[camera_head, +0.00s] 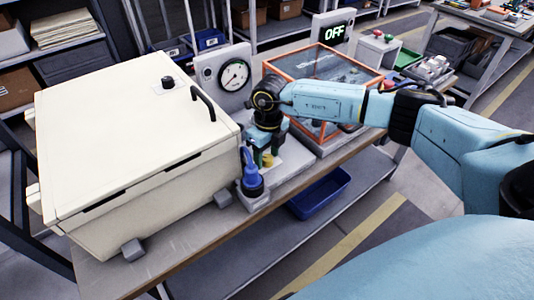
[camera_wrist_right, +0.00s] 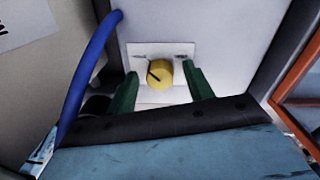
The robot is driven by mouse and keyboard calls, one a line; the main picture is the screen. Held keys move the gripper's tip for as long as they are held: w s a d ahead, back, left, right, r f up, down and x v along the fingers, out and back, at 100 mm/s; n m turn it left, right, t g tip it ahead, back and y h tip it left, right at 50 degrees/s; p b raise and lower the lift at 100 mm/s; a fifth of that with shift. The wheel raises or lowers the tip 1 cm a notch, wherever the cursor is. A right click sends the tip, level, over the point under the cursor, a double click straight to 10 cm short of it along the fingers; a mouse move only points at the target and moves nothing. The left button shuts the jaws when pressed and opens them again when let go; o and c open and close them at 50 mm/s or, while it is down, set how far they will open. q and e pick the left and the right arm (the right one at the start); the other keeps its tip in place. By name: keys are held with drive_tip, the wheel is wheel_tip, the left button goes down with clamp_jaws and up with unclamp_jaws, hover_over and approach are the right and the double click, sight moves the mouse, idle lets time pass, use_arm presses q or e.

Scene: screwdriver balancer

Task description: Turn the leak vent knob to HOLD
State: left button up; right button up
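The leak vent knob (camera_wrist_right: 160,73) is a yellow round knob with a dark pointer line, on a white plate (camera_wrist_right: 143,50) in the right wrist view. Small marks on the plate at upper left and upper right are too blurred to read. My right gripper (camera_wrist_right: 163,77) is open, with one green finger on each side of the knob. Gaps show between the fingers and the knob. In the head view, my right gripper (camera_head: 265,150) points down beside the cream box and largely hides the knob. My left gripper is not in view.
A large cream box (camera_head: 120,130) with a dark handle stands left of my right gripper. A blue hose (camera_head: 249,165) runs close by. A round gauge (camera_head: 235,75) stands behind, an orange-framed clear case (camera_head: 330,68) to the right.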

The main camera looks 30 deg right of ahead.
sight(269, 156)
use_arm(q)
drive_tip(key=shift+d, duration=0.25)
use_arm(e)
drive_tip(key=shift+r, duration=0.2)
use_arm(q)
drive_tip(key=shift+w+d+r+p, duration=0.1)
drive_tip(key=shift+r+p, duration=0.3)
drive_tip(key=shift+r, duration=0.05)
use_arm(e)
wheel_tip(269, 156, up, 13)
drive_tip(key=shift+d, duration=0.35)
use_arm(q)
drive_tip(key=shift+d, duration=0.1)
use_arm(e)
drive_tip(key=shift+w, duration=0.1)
